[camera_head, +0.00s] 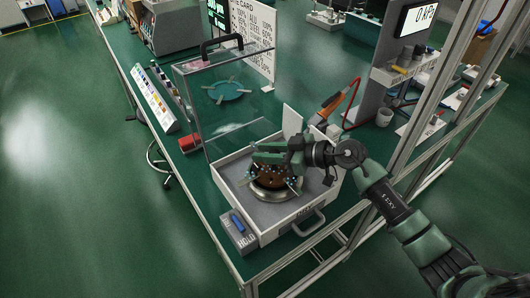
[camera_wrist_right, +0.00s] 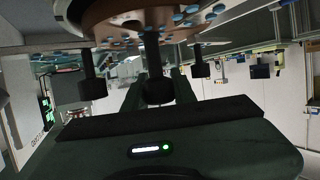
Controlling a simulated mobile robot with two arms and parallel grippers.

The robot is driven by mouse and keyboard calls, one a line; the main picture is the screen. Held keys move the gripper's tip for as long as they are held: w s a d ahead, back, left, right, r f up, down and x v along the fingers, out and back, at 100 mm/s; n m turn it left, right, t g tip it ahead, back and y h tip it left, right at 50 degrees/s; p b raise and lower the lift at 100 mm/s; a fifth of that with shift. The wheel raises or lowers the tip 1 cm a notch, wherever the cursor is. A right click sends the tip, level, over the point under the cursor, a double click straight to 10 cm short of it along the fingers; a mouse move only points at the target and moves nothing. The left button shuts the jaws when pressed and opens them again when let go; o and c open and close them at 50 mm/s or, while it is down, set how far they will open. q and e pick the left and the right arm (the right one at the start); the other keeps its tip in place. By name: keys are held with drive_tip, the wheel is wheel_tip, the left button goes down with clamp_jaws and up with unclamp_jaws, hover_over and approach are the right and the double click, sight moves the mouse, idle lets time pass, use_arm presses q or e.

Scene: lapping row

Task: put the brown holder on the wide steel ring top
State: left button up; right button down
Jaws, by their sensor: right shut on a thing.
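The brown holder (camera_head: 268,181) is a round disc with small blue and pale pieces on it, low inside a white open box (camera_head: 226,192). My right gripper (camera_head: 262,158) reaches over it from the right and is shut on it. The wide steel ring (camera_head: 277,196) shows as a shiny rim directly under the holder. I cannot tell whether the holder touches the ring or hangs just above it. In the right wrist view the holder's brown disc (camera_wrist_right: 125,18) fills the top edge, with dark knobbed posts beside it. My left gripper is not in view.
A clear guard panel (camera_head: 226,95) stands behind the box. A metal frame post (camera_head: 430,80) rises at the right. A red block (camera_head: 190,143) lies on the bench left.

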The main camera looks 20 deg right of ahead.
drive_tip(key=shift+f, duration=0.15)
drive_tip(key=shift+f+p, duration=0.3)
drive_tip(key=shift+f, duration=0.05)
drive_tip(key=c, duration=1.1)
unclamp_jaws()
drive_tip(key=shift+c, duration=0.2)
drive_tip(key=shift+r+b, duration=0.3)
drive_tip(key=shift+b, duration=0.05)
drive_tip(key=v, duration=1.2)
drive_tip(key=shift+r, duration=0.3)
drive_tip(key=shift+s, duration=0.1)
